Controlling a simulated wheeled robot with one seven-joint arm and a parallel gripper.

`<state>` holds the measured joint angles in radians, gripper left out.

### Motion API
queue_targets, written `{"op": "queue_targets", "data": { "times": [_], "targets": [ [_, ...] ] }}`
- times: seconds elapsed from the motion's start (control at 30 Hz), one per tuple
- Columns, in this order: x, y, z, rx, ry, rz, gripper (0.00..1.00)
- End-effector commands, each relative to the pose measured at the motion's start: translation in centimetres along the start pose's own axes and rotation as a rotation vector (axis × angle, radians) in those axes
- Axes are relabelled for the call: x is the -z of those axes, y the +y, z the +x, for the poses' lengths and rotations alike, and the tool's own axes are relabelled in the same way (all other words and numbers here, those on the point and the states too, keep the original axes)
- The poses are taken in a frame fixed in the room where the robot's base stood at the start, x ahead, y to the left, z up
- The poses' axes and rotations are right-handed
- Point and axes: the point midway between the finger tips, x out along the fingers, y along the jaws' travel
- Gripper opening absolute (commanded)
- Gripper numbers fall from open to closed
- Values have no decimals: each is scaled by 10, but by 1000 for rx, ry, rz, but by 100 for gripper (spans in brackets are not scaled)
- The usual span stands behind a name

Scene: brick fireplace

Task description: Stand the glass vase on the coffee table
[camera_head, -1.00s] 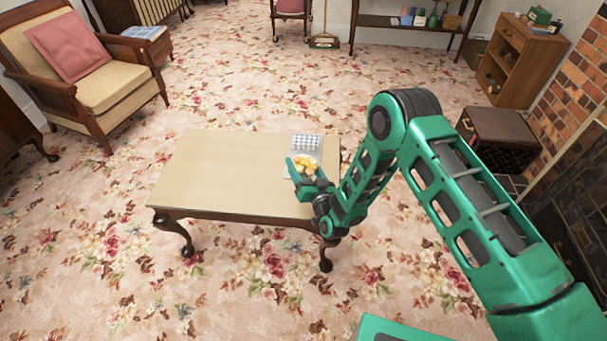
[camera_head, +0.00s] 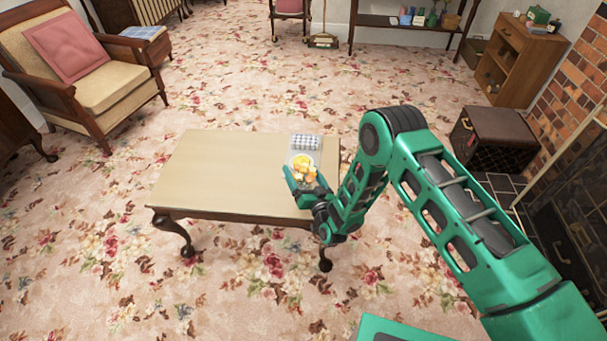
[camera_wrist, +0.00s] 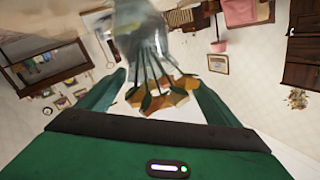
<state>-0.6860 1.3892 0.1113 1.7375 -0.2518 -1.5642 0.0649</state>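The glass vase (camera_wrist: 142,45) is clear, with green stems and orange-yellow flowers (camera_head: 303,167). In the wrist view it lies between my fingers, flowers nearest the palm and glass reaching to the top edge. In the head view my gripper (camera_head: 307,178) is over the right end of the coffee table (camera_head: 220,175), a plain beige top on dark curved legs. I cannot tell whether the vase touches the top. A pale gridded patch (camera_head: 305,142) shows just beyond the flowers.
Most of the tabletop left of my gripper is bare. An armchair with a pink cushion (camera_head: 67,50) stands at the back left. A dark box (camera_head: 494,137) and wooden cabinet (camera_head: 524,60) stand at the right by the brick fireplace (camera_head: 575,95). Flowered carpet (camera_head: 230,90) is open around the table.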

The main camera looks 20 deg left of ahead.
Motion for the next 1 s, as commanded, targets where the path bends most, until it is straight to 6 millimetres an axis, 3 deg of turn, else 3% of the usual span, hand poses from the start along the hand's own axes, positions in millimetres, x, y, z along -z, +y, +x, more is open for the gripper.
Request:
{"op": "queue_targets", "data": {
  "times": [0.27, 0.7, 1.0],
  "targets": [
    [0, -1, -12, 0, -3, -1, 85],
    [0, 0, -94, 0, -3, -1, 85],
    [1, -1, -119, 0, 0, 0, 85]
  ]
}}
